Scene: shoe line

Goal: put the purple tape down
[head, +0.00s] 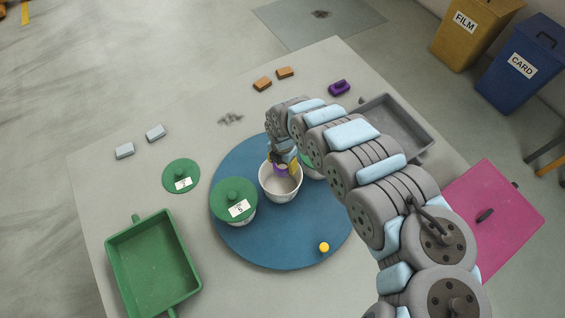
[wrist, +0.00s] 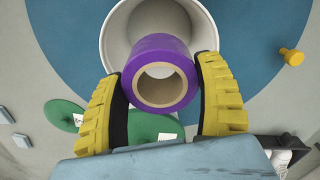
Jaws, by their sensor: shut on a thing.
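The purple tape (wrist: 160,75) is a roll with a tan cardboard core. My gripper (wrist: 163,95) has its yellow fingers shut on the roll from both sides in the wrist view. In the head view my gripper (head: 284,168) is at the open white pot (head: 281,190) on the blue round mat (head: 255,255), with the tape (head: 281,170) at the pot's mouth. In the wrist view the pot (wrist: 118,45) lies behind the tape. I cannot tell whether the tape touches the pot.
A pot with a green lid (head: 232,196) stands left of the open pot; another green-lidded pot is partly hidden by my arm. A loose green lid (head: 181,177), a green tray (head: 154,264) and a grey tray (head: 425,150) lie around. A yellow knob (head: 324,247) sits near the mat's front.

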